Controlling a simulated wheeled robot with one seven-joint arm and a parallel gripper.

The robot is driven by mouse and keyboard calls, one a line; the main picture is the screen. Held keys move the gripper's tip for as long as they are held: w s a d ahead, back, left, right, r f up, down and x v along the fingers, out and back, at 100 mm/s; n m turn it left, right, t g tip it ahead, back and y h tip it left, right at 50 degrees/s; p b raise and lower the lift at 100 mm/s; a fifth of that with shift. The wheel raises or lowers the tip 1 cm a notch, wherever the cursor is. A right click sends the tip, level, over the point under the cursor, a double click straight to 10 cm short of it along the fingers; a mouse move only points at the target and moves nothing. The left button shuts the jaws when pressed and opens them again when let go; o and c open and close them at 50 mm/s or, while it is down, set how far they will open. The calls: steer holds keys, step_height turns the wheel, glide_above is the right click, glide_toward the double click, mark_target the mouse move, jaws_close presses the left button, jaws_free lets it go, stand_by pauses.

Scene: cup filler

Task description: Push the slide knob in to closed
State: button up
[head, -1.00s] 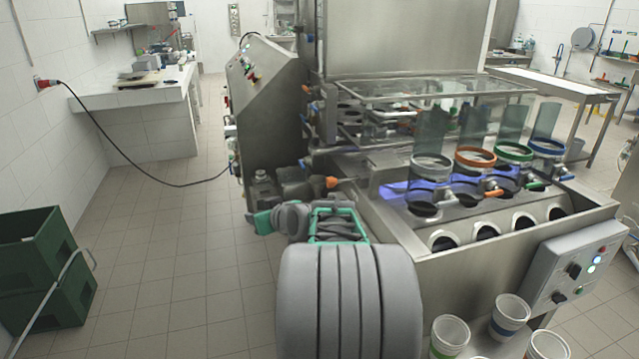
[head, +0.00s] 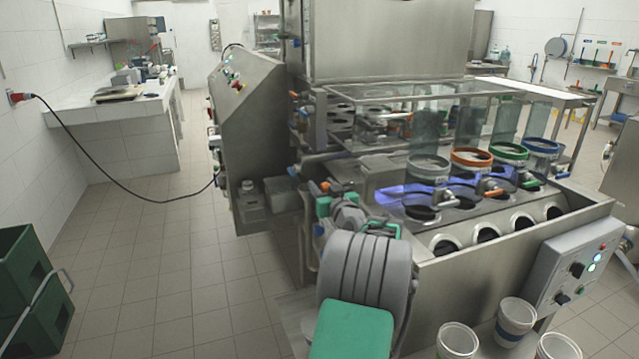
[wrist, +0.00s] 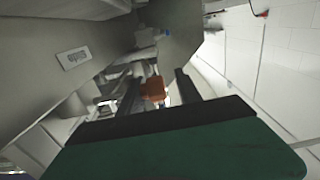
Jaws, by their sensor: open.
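An orange knob (head: 325,187) shows at the left side of the steel cup-filling machine, just beyond the end of my arm. In the wrist view an orange block (wrist: 153,90), apparently the same knob, lies between the two dark fingers of my gripper (wrist: 157,77). The fingers are apart, with gaps on both sides of the orange block. I cannot tell how far ahead of the fingertips it lies. How far out the slide stands is not clear.
The machine's filling deck (head: 385,215) carries clear tubes with white, orange, green and blue rings. A sloped steel cabinet (head: 245,125) stands left of my arm. Cups (head: 515,320) stand on a low shelf at front right. Green crates (head: 30,290) sit at left; the tiled floor between is free.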

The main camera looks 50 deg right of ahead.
steer(key=shift+x, duration=1.05)
steer(key=shift+a, duration=0.1)
jaws_close()
stand_by(0.5)
